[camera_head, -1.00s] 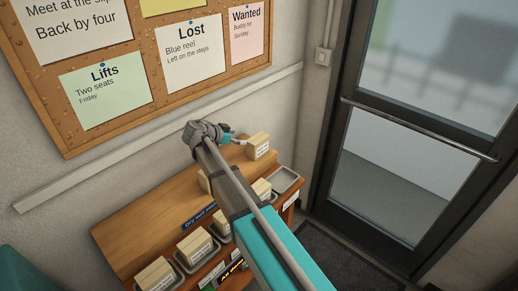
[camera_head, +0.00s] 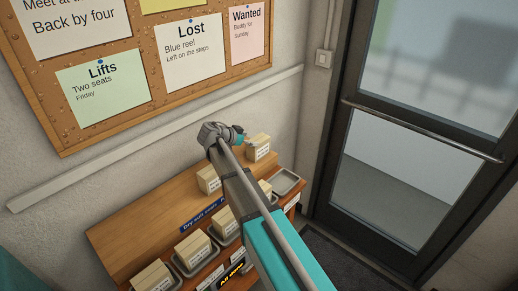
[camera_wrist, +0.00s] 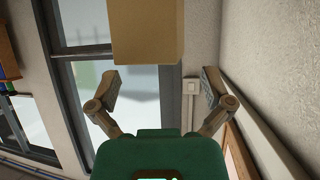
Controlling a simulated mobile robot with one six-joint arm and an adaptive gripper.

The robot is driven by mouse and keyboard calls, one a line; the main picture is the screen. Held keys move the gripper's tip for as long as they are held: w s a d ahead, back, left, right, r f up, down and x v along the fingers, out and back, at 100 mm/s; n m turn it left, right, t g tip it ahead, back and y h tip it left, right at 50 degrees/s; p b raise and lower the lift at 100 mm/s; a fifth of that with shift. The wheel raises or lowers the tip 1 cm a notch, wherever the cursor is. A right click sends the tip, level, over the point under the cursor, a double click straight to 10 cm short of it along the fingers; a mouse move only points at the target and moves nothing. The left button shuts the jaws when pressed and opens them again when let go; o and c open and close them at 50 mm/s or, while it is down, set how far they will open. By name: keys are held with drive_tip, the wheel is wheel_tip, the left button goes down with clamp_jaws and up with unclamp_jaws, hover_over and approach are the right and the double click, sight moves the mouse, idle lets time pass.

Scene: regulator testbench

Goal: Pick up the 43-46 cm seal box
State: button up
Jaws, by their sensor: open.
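Several tan boxes with white labels stand on a wooden dispensing shelf (camera_head: 130,232); the label print is too small to read, so I cannot tell which is the 43-46 cm seal box. One box (camera_head: 258,148) stands at the shelf's far right end, close to my gripper (camera_head: 247,143). Another box (camera_head: 208,180) stands left of my arm on the upper board. In the wrist view my gripper (camera_wrist: 160,88) is open and empty, its fingers spread wide. A plain tan box (camera_wrist: 147,30) fills the top centre, beyond the fingertips and left of their middle.
Grey trays hold boxes (camera_head: 193,248) along the shelf's lower front; one tray (camera_head: 286,182) at the right looks empty. A wall rail (camera_head: 150,140) and a cork noticeboard (camera_head: 110,125) are behind. A glass door (camera_head: 420,130) stands at the right.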

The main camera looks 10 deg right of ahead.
sight(257, 139)
drive_tip(key=shift+b+x, duration=0.75)
drive_tip(key=shift+x, duration=1.35)
drive_tip(key=shift+c, duration=0.3)
drive_tip(key=shift+r, duration=0.1)
drive_tip(key=c, duration=1.1)
